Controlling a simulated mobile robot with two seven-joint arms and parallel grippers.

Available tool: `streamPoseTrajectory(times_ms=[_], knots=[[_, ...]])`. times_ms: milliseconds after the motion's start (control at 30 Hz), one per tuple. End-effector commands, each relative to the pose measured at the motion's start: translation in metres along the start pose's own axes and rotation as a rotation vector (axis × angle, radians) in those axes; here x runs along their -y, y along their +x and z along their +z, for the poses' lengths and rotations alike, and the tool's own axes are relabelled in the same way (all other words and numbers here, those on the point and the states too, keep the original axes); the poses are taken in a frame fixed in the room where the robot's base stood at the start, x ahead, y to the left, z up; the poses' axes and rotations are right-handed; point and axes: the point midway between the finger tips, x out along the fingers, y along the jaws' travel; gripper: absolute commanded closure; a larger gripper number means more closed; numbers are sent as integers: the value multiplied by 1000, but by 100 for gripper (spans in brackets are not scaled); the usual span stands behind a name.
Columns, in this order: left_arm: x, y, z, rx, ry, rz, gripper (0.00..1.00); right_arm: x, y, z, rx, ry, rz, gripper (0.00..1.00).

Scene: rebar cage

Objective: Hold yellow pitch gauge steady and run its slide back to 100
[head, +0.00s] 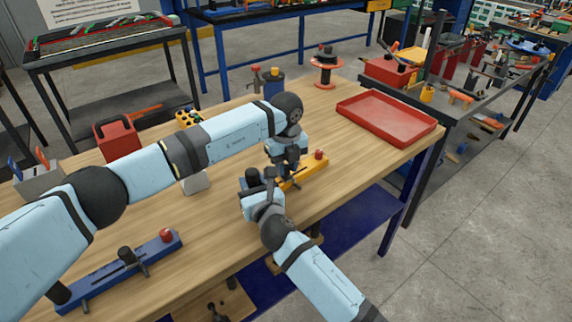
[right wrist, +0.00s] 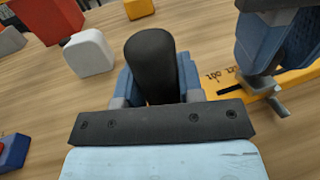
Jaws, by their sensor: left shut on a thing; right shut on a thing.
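The yellow pitch gauge (head: 308,173) lies on the wooden table, a red knob (head: 318,154) at its far right end. It also shows at the right of the right wrist view (right wrist: 298,77), with dark scale marks partly hidden. My right gripper (head: 256,186) is shut on the gauge's black upright handle (right wrist: 150,58) at the near left end. My left gripper (head: 286,170) comes down from above, shut at the slide (right wrist: 264,86), whose metal screw part shows below the fingers. The slide's knob is hidden by those fingers. I cannot read the slide's exact position.
A blue gauge (head: 120,272) of like form lies at the table's near left. A red tray (head: 385,122) stands at the right back. A white block (head: 195,183) lies left of the grippers. A red can (head: 117,138) and a spool (head: 325,72) stand further back.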

Motion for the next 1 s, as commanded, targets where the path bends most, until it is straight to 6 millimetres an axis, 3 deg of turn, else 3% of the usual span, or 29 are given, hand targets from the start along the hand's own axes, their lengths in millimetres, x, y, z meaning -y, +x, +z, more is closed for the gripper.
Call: streamPoseTrajectory(times_ms=[300, 633, 667, 767, 1000], knots=[[-32, -1, -7, 1, 0, 0, 100, 0, 0, -1, -1, 0, -1, 100], [-35, -1, -9, -1, 0, 2, 100, 3, 0, -1, -3, 0, -5, 100], [-35, -1, -9, -1, 0, 2, 70, 3, 0, -1, -3, 0, -5, 100], [-35, -1, -9, -1, 0, 2, 48, 3, 0, -1, -3, -1, -5, 100], [-36, 0, -9, -1, -1, 3, 48, 4, 0, -1, -3, -1, -7, 100]])
